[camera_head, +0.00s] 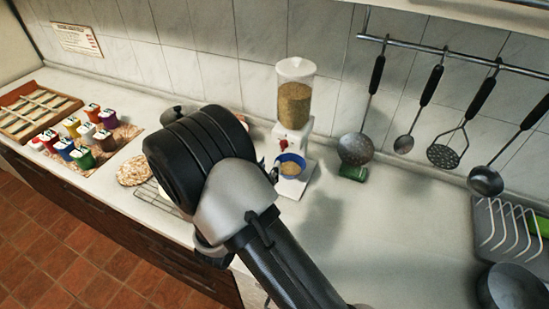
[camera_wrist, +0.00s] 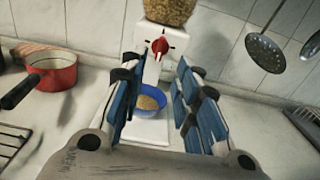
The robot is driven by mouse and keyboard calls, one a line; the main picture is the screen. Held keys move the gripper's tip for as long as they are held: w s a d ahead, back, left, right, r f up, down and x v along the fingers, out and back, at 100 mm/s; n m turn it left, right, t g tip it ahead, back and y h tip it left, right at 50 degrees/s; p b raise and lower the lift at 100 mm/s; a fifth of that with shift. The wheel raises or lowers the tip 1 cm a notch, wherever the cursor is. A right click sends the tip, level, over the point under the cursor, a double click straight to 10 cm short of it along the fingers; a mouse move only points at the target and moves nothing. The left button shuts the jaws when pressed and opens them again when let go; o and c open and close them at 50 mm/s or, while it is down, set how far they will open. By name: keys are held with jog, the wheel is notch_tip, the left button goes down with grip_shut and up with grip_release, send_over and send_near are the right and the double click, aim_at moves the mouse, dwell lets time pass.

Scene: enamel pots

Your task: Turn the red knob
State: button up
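The red knob (camera_wrist: 160,46) is on the front of a white dispenser (camera_wrist: 178,70), below its clear hopper of grain. In the head view the knob (camera_head: 284,144) is a small red spot on the dispenser (camera_head: 296,95). A blue bowl (camera_wrist: 150,103) with some grain in it stands on the dispenser's base under the knob. My gripper (camera_wrist: 155,85) is open, with its blue-padded fingers to the left and right of the bowl in the wrist view. Nothing is between the fingers, and the knob is farther off, beyond the fingertips. In the head view my arm hides most of the gripper.
A red pot (camera_wrist: 52,76) stands left of the dispenser in the wrist view. Several coloured jars (camera_head: 82,157) stand at the left. The counter right of the dispenser is mostly clear.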

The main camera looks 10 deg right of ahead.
jog(key=v, duration=0.2)
jog(key=shift+s+a, duration=0.2)
jog(key=shift+s, duration=0.15)
dwell(0.7)
jog(key=s+d+r+m+g+h, duration=0.2)
jog(key=s+d+r+m+g, duration=0.3)
jog(key=d+m, duration=0.15)
jog(key=s+d+r+m+g+h, duration=0.1)
jog(key=s+d+r+m+g, duration=0.3)
jog(key=s+d+m+g, duration=0.3)
jog(key=s+d+r+m+g+y, duration=0.1)
jog(key=s+d+m+g+y, duration=0.25)
jog(key=s+m, duration=0.45)
jog(key=s+a+r+m+t+y, duration=0.2)
jog(key=s+a+m+y, duration=0.1)
jog(key=a+y, duration=0.2)
jog(key=s+a+r+m+t+y, duration=0.2)
jog(key=s+a+m+t+y, duration=0.1)
jog(key=a+m+y, duration=0.1)
jog(key=shift+s+a+r+t+y, duration=0.25)
jog(key=shift+a+t+y, duration=0.1)
jog(key=shift+a+y, duration=0.2)
